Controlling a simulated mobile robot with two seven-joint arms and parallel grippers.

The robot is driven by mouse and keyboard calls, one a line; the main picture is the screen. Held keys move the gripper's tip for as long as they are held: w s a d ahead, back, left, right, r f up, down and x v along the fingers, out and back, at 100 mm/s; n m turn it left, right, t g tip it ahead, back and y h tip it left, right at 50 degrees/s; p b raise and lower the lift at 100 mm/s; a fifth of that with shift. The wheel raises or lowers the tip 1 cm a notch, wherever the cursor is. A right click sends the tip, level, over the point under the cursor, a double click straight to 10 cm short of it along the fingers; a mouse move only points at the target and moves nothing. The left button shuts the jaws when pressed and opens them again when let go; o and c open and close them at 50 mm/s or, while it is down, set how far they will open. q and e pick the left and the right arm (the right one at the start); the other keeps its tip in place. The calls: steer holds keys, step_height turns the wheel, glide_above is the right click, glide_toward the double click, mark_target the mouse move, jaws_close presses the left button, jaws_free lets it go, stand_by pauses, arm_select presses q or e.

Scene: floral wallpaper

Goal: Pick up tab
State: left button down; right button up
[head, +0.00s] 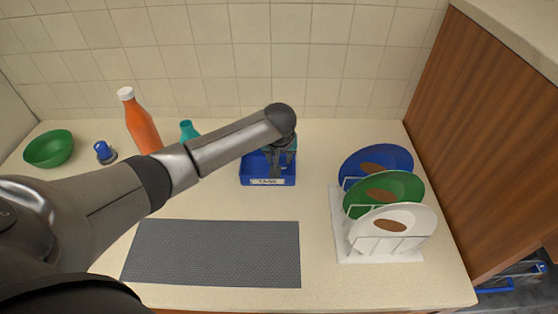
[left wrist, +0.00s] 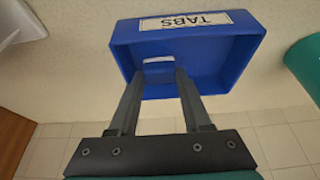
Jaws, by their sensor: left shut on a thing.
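A blue bin (head: 246,176) labelled TABS stands on the counter near the middle. In the left wrist view the bin (left wrist: 235,70) shows with its label upside down. My left gripper (head: 280,167) reaches down into the bin from above. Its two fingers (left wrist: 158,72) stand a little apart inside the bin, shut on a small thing. A pale strip, apparently the tab (left wrist: 158,60), shows between the fingertips; most of it is hidden. My right gripper is not in view.
A teal bottle (head: 188,130) and an orange bottle (head: 141,122) stand left of the bin. A blue-capped item (head: 104,152) and green bowl (head: 50,149) are farther left. A white rack (head: 340,245) holds dirty plates at right. A grey mat (head: 220,253) lies bare in front.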

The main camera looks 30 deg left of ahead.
arm_select(q)
step_height(320, 180, up, 18)
steer(key=p, duration=0.2)
steer(key=shift+r, duration=0.25)
steer(key=shift+s+f, duration=0.1)
